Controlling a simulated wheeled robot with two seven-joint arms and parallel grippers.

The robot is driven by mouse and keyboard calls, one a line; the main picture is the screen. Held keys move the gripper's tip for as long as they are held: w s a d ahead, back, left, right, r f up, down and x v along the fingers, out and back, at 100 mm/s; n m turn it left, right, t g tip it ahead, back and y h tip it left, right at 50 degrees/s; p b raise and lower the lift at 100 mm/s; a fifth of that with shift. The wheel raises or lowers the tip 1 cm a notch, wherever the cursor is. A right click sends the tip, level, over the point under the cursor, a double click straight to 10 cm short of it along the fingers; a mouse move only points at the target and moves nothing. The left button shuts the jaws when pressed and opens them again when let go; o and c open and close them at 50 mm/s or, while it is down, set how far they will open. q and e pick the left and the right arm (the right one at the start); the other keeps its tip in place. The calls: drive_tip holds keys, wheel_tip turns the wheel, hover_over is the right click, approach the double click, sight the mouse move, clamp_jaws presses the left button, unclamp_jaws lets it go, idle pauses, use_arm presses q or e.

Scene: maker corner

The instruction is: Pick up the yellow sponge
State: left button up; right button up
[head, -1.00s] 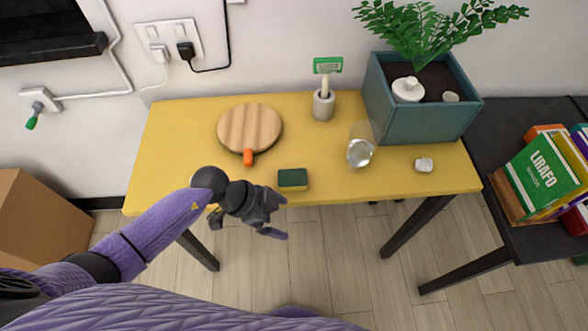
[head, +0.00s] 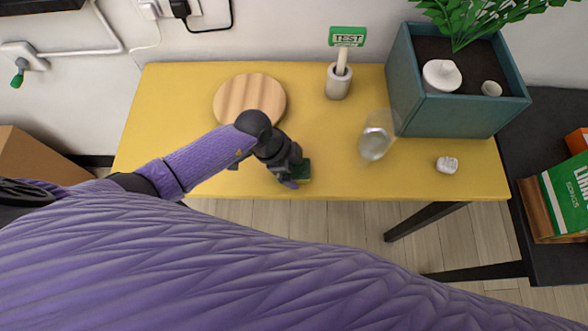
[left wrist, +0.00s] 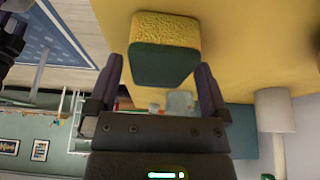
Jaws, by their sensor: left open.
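The yellow sponge (left wrist: 172,28) has a dark green scouring side and lies on the yellow table near its front edge. In the left wrist view it sits just beyond and between the spread fingers. My left gripper (left wrist: 160,82) is open and empty, with no contact visible. In the head view my left gripper (head: 291,180) is over the sponge, and only a dark green part of the sponge (head: 305,171) shows beside it. My right gripper is not in view.
A dark side table with books (head: 565,195) stands at the right.

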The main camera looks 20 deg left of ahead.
use_arm(q)
drive_tip(key=shift+d+f, duration=0.15)
drive_tip(key=shift+f, duration=0.3)
drive_tip(key=shift+r, duration=0.1)
drive_tip(key=c, duration=1.2)
wheel_tip(320, 180, up, 9)
drive_tip(key=p, duration=0.4)
drive_tip(key=shift+p, duration=0.35)
drive_tip(key=shift+c, duration=0.2)
drive_tip(key=shift+r, duration=0.5)
